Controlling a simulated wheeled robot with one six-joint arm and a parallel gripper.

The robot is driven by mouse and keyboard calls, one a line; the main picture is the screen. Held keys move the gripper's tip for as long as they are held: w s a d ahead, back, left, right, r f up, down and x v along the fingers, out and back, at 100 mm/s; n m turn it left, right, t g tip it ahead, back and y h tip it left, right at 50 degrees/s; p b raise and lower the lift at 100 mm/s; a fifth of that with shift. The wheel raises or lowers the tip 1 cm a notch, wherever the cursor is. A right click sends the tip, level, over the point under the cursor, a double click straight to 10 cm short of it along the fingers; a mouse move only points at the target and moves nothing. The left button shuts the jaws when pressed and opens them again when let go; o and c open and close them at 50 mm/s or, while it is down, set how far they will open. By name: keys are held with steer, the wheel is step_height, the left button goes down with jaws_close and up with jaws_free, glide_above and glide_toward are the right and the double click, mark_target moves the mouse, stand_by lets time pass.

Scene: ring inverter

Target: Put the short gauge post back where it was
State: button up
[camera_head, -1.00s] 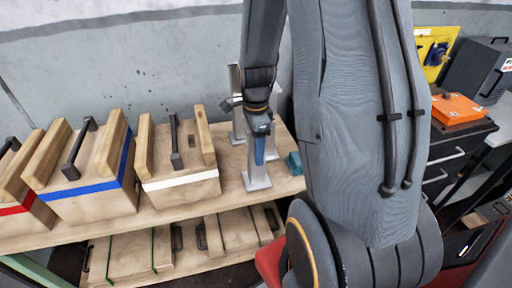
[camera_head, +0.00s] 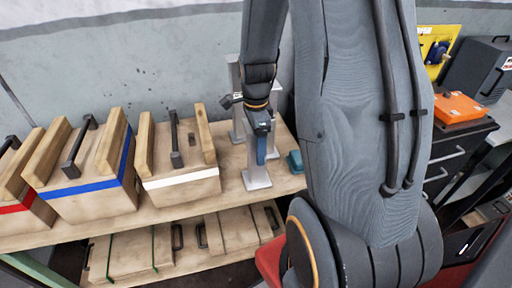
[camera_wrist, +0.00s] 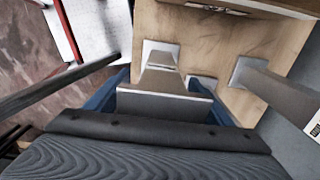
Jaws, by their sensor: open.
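My gripper (camera_head: 262,152) points down at the bench's right part, with its blue fingers open. In the wrist view my gripper (camera_wrist: 163,98) has a grey metal post (camera_wrist: 165,78) between its fingers, which stand apart on either side. This post stands upright on a square base plate (camera_head: 257,180); the gripper hides much of it in the head view. Another grey post (camera_head: 236,110) stands behind my gripper. In the wrist view another post (camera_wrist: 278,92) leans across the right side of the picture. I cannot tell for sure which post is the short one.
Wooden boxes with handles, one with a white band (camera_head: 180,184) and one with a blue band (camera_head: 85,185), stand to the left on the wooden bench (camera_head: 215,203). A small teal block (camera_head: 295,162) lies right of the posts. More boxes fill the lower shelf.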

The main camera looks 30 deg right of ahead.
step_height(320, 180, up, 11)
steer(key=shift+r+b, duration=0.2)
steer(key=shift+b, duration=0.9)
